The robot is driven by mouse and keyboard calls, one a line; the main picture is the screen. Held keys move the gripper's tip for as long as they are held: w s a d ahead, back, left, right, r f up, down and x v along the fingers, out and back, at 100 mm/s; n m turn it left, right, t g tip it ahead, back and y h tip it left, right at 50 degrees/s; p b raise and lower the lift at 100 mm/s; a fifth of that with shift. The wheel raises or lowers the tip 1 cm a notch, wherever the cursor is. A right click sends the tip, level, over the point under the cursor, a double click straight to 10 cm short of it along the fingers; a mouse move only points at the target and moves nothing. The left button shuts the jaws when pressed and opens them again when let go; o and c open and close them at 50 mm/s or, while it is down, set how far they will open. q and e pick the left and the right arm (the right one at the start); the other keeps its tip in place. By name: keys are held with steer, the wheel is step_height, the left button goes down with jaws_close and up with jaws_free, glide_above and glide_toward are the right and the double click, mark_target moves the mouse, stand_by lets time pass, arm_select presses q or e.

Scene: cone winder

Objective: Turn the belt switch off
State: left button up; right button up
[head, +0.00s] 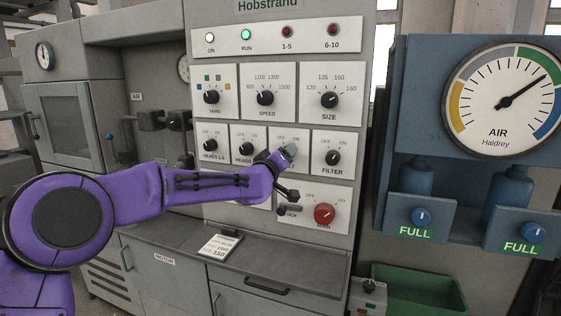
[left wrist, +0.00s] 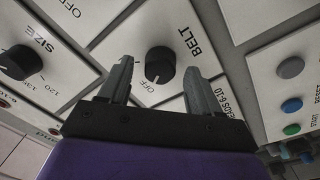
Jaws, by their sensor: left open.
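In the left wrist view the belt switch (left wrist: 160,62) is a round black knob on a white plate marked BELT. An OFF label shows just below it in that picture, and a pale mark on the knob seems to face that label. I cannot see its ON label. My left gripper (left wrist: 159,68) is open, with one finger on each side of the knob; I cannot tell whether they touch it. In the head view my left gripper (head: 287,152) is at the panel and hides the belt knob. My right gripper is not in view.
The FILTER knob (head: 333,158) is close on the right and the HEADS 6-10 knob (head: 246,149) on the left. The SPEED knob (head: 265,98) and SIZE knob (head: 329,99) are above. The red MAIN knob (head: 324,214) is below. A green RUN lamp (head: 246,35) is lit.

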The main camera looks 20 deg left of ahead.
arm_select(q)
steer(key=s+b, duration=0.3)
steer(key=s, duration=0.7)
steer(key=shift+a+f, duration=0.25)
steer(key=shift+a, duration=0.05)
steer(key=shift+s, duration=0.1)
steer(key=s+a+f+g+y, duration=0.15)
steer(key=s+f, duration=0.35)
steer(key=f, duration=0.8)
steer(key=s+a+f+n+g+y, duration=0.1)
steer(key=s+f+g, duration=0.25)
steer(key=f, duration=1.05)
steer(key=s+a+f+g+y, duration=0.15)
steer(key=s+f, duration=0.35)
steer(key=f, duration=0.8)
steer(key=s+a+f+g, duration=0.1)
steer(key=s+f+g, duration=0.2)
steer(key=s+f, duration=0.3)
steer(key=s+a+f+m+g, duration=0.1)
steer(key=s+f, duration=0.6)
steer(key=s, duration=0.7)
steer(key=s+a+f+m+g, duration=0.1)
steer(key=s+f+g, duration=0.3)
steer(key=s, duration=0.7)
step_height(320, 180, down, 3)
steer(key=shift+r+g, duration=0.2)
steer(key=shift+g, duration=0.15)
